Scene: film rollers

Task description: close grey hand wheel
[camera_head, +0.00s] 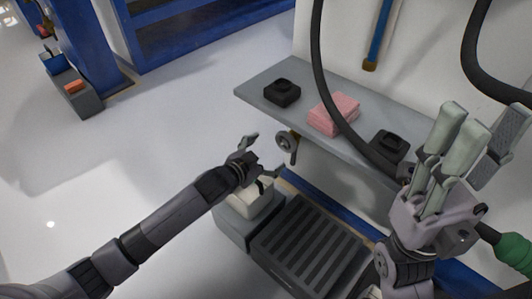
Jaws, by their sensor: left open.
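The grey hand wheel (286,142) is a small round wheel below the front edge of the grey shelf, with a brass-coloured fitting beside it. My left gripper (265,157) is just left of the wheel in the picture. Its fingers are spread open and hold nothing, one finger above and one below. I see no clear contact with the wheel. My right gripper (487,118) is large at the right, fingers pointing up and apart, with nothing between them. It is well away from the wheel.
The grey shelf (262,88) carries two black objects (282,92) (390,145) and folded pink cloths (334,112). A black hose (318,60) hangs across it. A dark slatted box (310,250) and a grey container (232,226) stand below. The floor at left is open.

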